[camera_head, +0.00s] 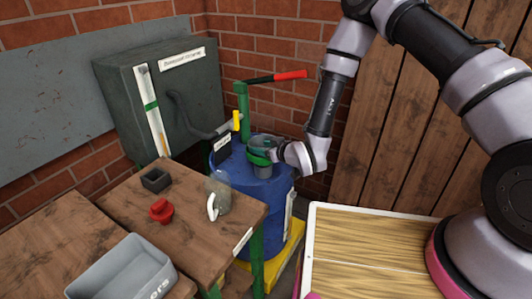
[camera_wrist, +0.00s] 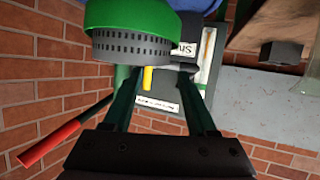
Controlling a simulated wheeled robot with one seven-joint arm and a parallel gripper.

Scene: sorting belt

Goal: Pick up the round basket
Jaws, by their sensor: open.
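The round basket (camera_wrist: 132,45) has a bright green band and a dark grey slotted wall, large at the top of the wrist view. In the head view a small green and grey round shape, probably the basket (camera_head: 260,143), shows above the blue drum (camera_head: 250,205), partly hidden by my gripper. My gripper (camera_head: 268,158) is beside it. In the wrist view my gripper's two dark fingers (camera_wrist: 158,82) stand apart with nothing seen held between them. The basket overlaps the left finger's tip; I cannot tell if they touch.
A green hand pump with a red handle (camera_head: 290,75) rises behind the drum. A dark cabinet (camera_head: 190,90) stands at the wall.

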